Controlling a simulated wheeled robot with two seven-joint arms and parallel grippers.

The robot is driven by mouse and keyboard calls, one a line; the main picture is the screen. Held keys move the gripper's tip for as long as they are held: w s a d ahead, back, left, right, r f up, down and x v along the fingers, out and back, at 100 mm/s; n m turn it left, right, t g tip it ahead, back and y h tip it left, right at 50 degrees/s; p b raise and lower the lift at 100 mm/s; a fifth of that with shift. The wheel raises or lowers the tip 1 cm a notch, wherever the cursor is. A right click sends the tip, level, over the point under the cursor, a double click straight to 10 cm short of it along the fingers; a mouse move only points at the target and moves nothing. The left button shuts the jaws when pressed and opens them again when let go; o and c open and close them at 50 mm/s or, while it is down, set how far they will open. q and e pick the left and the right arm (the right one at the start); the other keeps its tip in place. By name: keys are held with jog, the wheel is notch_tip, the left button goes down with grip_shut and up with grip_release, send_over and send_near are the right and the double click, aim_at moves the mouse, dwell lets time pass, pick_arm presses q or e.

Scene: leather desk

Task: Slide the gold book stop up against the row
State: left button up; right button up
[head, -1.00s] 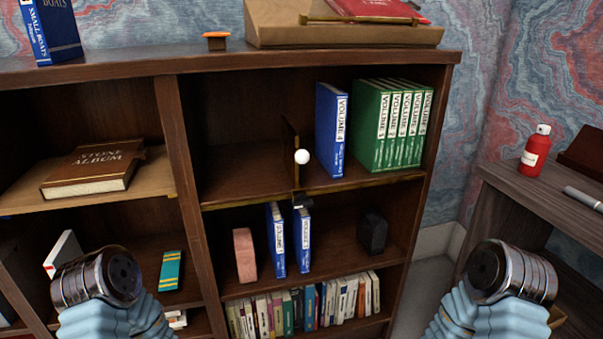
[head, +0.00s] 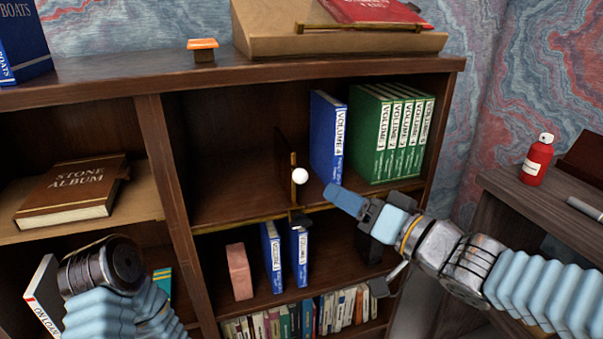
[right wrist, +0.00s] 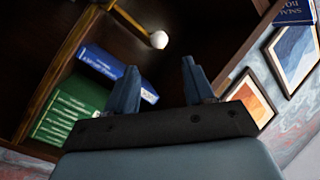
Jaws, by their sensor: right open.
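The gold book stop (head: 294,182) is a thin upright divider with a gold front edge and a white round knob (head: 300,175). It stands on the upper right shelf, left of the book row, with a clear gap between. The row has a blue volume (head: 327,135) and several green volumes (head: 400,130). My right gripper (head: 345,200) is in front of the shelf, right of the knob and apart from it. In the right wrist view its fingers (right wrist: 160,84) are open and empty, with the knob (right wrist: 158,40) beyond them. My left arm shows, but its gripper does not.
A shelf rail (head: 240,226) runs along the front edge. Below stand a pink block (head: 239,271) and two blue books (head: 271,258). The Stone Album (head: 75,188) lies in the left bay. A red bottle (head: 537,160) stands on the side desk. The shelf left of the stop is empty.

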aim_at(306, 177)
jog(key=x, duration=1.1)
jog(key=shift+w+a+b, duration=0.25)
jog(key=shift+b, duration=0.15)
grip_shut()
